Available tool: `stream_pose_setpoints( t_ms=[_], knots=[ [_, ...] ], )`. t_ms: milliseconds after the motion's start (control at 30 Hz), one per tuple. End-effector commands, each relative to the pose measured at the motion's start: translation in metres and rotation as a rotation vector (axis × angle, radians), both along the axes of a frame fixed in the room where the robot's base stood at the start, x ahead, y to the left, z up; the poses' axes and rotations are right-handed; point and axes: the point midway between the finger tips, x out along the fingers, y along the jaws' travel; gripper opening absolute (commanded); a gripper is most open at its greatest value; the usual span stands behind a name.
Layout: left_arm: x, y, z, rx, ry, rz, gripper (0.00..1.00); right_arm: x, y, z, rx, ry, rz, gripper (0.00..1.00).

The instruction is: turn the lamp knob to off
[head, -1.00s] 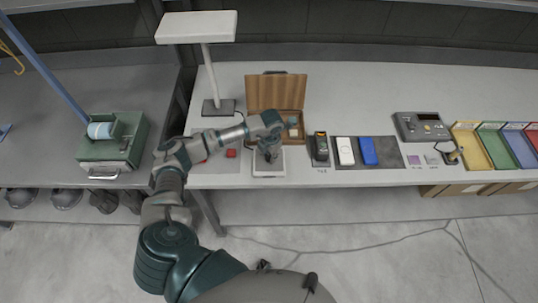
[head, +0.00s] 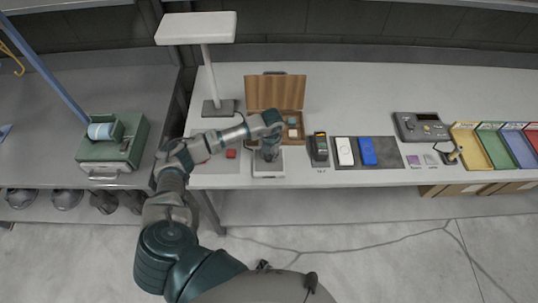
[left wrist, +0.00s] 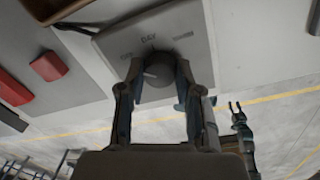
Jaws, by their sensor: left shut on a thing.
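The lamp knob (left wrist: 157,82) is a dark grey round dial with a pale pointer mark, on a light grey control box. The control box (left wrist: 112,48) carries the word DAY above the knob, with smaller labels either side that I cannot read. The pointer leans up and left. In the head view the box (head: 268,172) sits at the table's front edge. My left gripper (head: 268,155) is over it, its fingers (left wrist: 154,88) shut on the knob from both sides. The knob is hidden in the head view. My right gripper (left wrist: 236,106) shows small beyond the box, fingers apart.
A desk lamp (head: 196,28) with a flat white head stands behind left. An open wooden box (head: 276,92) is just behind the control box. A red block (head: 231,154) lies left, a card terminal (head: 320,147) right. The bench (head: 350,90) is clear behind.

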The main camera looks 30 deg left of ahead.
Motion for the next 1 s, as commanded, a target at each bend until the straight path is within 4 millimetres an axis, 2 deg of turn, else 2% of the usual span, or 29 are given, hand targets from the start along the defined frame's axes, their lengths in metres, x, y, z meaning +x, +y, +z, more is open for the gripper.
stream_pose_setpoints(
  t_ms=[33, 267, 300, 367, 400, 667, 767, 867, 1000],
  knots=[
    [0.005, 0.002, 0.004, 0.001, -0.015, 0.005, 0.00, 0.000, 0.000, 0.000, 0.000, 0.000, 0.000, 0.40],
    [0.005, 0.002, 0.005, 0.001, -0.016, 0.005, 0.00, 0.000, 0.000, 0.000, 0.000, 0.000, 0.000, 0.40],
    [0.005, 0.002, 0.005, 0.001, -0.016, 0.005, 0.41, 0.000, 0.000, 0.000, 0.000, 0.000, 0.000, 0.40],
    [0.004, 0.002, 0.004, 0.001, -0.014, 0.004, 0.56, 0.000, 0.000, 0.000, 0.000, 0.000, 0.000, 0.40],
    [0.004, 0.002, 0.004, 0.001, -0.013, 0.003, 0.59, 0.000, 0.000, 0.000, 0.000, 0.000, 0.000, 0.40],
    [0.001, 0.001, 0.002, 0.000, -0.006, 0.002, 0.59, 0.000, -0.001, 0.000, -0.001, 0.000, 0.000, 0.40],
    [0.001, 0.000, 0.008, 0.000, -0.007, 0.001, 0.59, -0.001, -0.001, 0.000, -0.001, -0.001, 0.000, 0.40],
    [0.002, -0.001, 0.022, -0.001, -0.008, 0.001, 0.59, 0.000, -0.001, 0.000, 0.000, -0.001, 0.000, 0.40],
    [0.003, -0.002, 0.053, 0.001, -0.010, -0.001, 0.59, 0.000, 0.000, 0.000, 0.000, -0.001, 0.000, 0.40]
  ],
)
